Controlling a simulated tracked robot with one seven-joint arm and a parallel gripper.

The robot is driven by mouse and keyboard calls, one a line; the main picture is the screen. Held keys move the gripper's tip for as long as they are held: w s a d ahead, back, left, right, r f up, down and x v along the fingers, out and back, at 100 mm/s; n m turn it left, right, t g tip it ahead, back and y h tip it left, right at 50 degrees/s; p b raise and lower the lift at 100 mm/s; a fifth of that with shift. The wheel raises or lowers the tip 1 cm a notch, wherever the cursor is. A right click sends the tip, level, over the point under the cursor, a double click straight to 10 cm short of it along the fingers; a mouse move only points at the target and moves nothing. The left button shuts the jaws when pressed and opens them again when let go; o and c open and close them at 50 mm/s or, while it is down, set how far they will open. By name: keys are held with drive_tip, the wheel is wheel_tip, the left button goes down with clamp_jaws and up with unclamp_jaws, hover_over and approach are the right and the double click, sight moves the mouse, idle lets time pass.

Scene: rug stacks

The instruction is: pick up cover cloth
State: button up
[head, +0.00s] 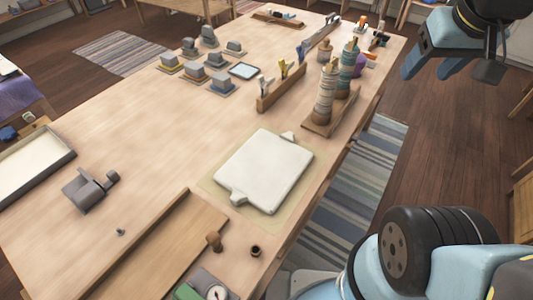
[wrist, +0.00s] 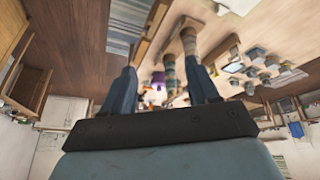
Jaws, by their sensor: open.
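A white cover cloth (head: 265,168) lies on the near right part of the wooden table in the head view. It looks like a thick rounded rectangle with a small tab at each of two opposite ends, on a pale mat (head: 292,207). Whether something lies under it cannot be seen. My gripper (head: 440,70) is open and empty at the upper right, beyond the table's right edge and well apart from the cloth. The wrist view shows its two blue fingers (wrist: 163,85) spread, with nothing between them.
Spool stacks (head: 326,95) stand on a wooden base behind the cloth. A slotted wooden rack (head: 281,90) is left of them. A wooden tray (head: 165,245) with a knob lies front left. Grey blocks (head: 193,70) stand farther back. The table's left middle is clear.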

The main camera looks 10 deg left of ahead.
drive_tip(key=w+a+f+n+g+h, duration=0.1)
drive_tip(key=w+a+f+n, duration=0.15)
drive_tip(key=a+n, duration=0.2)
drive_tip(key=w+a+f+n+g, duration=0.1)
drive_tip(key=a+f+n, duration=0.2)
drive_tip(key=a, duration=0.2)
drive_tip(key=n+t+h, duration=0.2)
drive_tip(key=n+h, duration=0.2)
drive_tip(key=n, duration=1.1)
hover_over(233, 200)
drive_tip(key=w+d, duration=0.2)
wheel_tip(233, 200, down, 14)
drive_tip(key=s+a+f+n+t, duration=0.3)
drive_tip(key=s+a+f+n, duration=0.45)
drive_tip(key=s, duration=0.35)
drive_tip(key=shift+m+y, duration=0.3)
drive_tip(key=shift+y, duration=0.2)
drive_tip(key=x, duration=1.4)
drive_tip(key=shift+s+d+f, duration=0.1)
drive_tip(key=shift+d+f, duration=0.05)
drive_tip(key=shift+d, duration=0.2)
clamp_jaws()
